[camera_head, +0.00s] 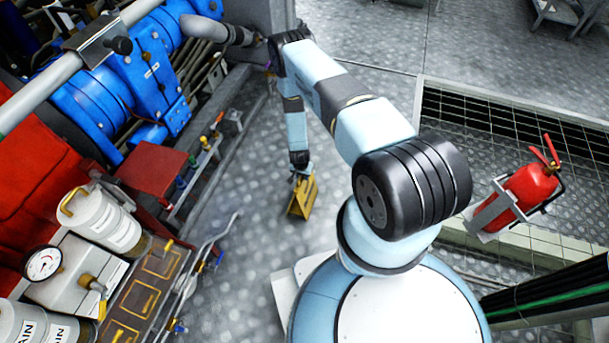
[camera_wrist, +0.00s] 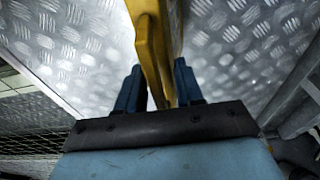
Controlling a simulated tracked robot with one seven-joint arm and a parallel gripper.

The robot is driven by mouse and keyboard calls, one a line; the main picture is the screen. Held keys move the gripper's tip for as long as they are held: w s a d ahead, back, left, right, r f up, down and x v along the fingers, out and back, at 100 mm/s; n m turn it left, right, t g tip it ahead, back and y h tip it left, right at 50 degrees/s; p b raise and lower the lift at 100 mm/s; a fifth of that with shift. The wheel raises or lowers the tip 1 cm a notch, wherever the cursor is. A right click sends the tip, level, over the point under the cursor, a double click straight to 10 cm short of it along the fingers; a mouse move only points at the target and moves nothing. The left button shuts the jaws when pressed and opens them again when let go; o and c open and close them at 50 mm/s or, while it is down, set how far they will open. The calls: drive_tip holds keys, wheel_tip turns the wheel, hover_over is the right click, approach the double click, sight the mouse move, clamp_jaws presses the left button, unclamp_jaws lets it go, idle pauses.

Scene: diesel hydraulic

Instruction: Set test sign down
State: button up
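The test sign is a yellow folding floor sign (camera_head: 302,196). In the head view it is at the end of my arm, over the grey tread-plate floor (camera_head: 262,255). My gripper (camera_head: 299,168) points down at its upper end. In the wrist view the sign (camera_wrist: 152,45) runs up between the two blue fingers of my gripper (camera_wrist: 158,92), which are shut on it. I cannot tell whether the sign's lower edge touches the floor. Its face and any lettering are too small or turned away to read.
Blue machinery (camera_head: 150,75) and a red box (camera_head: 152,163) line the left. A workbench with white filter canisters (camera_head: 103,218) stands at the lower left. A red fire extinguisher (camera_head: 528,190) hangs by a mesh-covered opening on the right. The floor around the sign is clear.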

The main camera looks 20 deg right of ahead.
drive_tip(key=shift+o, duration=1.2)
drive_tip(key=shift+r, duration=0.1)
